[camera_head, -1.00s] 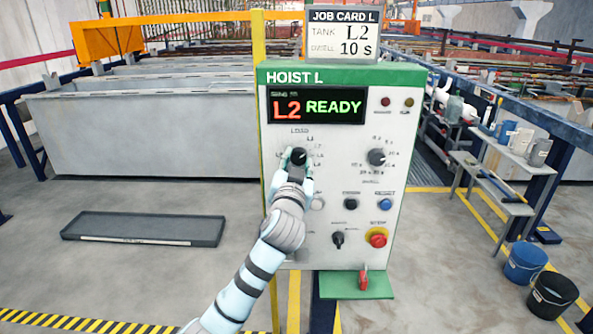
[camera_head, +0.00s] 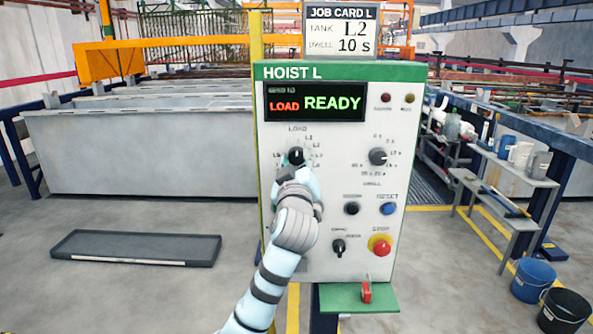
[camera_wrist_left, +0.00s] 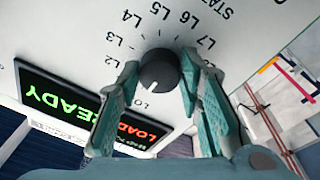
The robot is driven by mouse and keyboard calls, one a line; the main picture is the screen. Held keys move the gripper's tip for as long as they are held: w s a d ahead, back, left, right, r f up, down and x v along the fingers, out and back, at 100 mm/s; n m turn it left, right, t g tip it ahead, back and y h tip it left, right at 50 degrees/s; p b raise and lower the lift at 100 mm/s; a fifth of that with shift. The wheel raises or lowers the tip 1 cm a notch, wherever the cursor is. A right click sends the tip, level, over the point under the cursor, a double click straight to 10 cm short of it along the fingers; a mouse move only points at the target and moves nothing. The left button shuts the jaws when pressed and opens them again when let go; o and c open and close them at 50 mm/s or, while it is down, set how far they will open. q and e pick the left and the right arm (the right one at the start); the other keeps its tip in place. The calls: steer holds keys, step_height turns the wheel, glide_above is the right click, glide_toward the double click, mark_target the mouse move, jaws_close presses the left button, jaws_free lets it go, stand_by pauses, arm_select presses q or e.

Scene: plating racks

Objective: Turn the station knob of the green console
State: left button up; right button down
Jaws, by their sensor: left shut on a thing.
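The green-topped console (camera_head: 345,72), marked HOIST L, faces me. Its display (camera_head: 316,102) reads LOAD in red and READY in green. The black station knob (camera_head: 296,155) sits in a ring of labels, LOAD at the top; its white mark points up toward LOAD. In the left wrist view the knob (camera_wrist_left: 158,70) is between the two teal fingers of my left gripper (camera_wrist_left: 160,66), which is shut on it. In the head view my left gripper (camera_head: 298,174) reaches the knob from below and covers the lower labels. My right gripper is out of view.
The job card (camera_head: 341,30) above reads TANK L2, DWELL 10 s. The dwell knob (camera_head: 378,156), a blue reset button (camera_head: 388,208) and a red stop button (camera_head: 380,246) are to the right. A grey tray (camera_head: 135,248) lies on the floor at left; buckets (camera_head: 533,280) stand at right.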

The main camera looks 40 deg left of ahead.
arm_select(q)
steer(key=shift+n, duration=0.4)
steer(key=o, duration=1.2)
steer(key=shift+c, duration=0.2)
steer(key=v, duration=1.2)
steer(key=shift+f, duration=0.1)
